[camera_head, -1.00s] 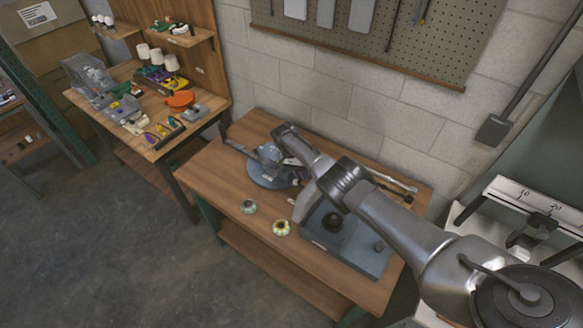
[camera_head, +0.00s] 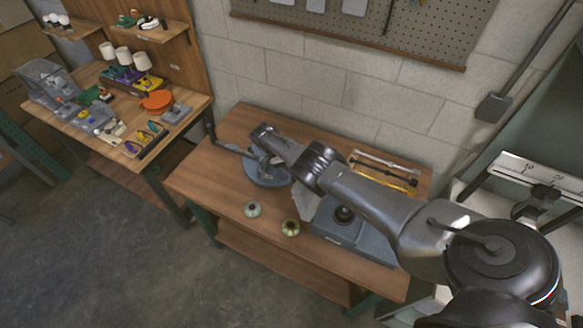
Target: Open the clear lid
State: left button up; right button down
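A clear see-through cover (camera_head: 43,78) stands at the far left end of the left bench; it looks like the clear lid, and I cannot tell whether it is raised or closed. My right arm comes in from the right and crosses above the nearer workbench. My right gripper (camera_head: 277,160) is over the round blue-grey disc (camera_head: 262,178) on that bench, far from the clear cover. Its fingers are too small and partly hidden to show whether they are open or whether they touch the disc. My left gripper is not in view.
The nearer workbench (camera_head: 195,178) holds two small round parts (camera_head: 252,209) and a grey plate with a black knob (camera_head: 355,240). The left bench carries white lampshades (camera_head: 123,55), an orange disc (camera_head: 158,100) and trays. Open floor lies in front of both benches.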

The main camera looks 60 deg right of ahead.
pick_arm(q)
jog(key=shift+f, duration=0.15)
pick_arm(e)
jog(key=shift+a+f, duration=0.1)
jog(key=shift+f, duration=0.35)
jog(key=c, duration=1.5)
grip_release()
jog(key=shift+c, duration=0.2)
jog(key=o, duration=0.4)
jog(key=shift+w+a, duration=0.15)
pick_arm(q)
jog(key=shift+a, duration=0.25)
pick_arm(e)
jog(key=shift+r, duration=0.15)
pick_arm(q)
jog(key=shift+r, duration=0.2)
pick_arm(e)
jog(key=shift+r, duration=0.2)
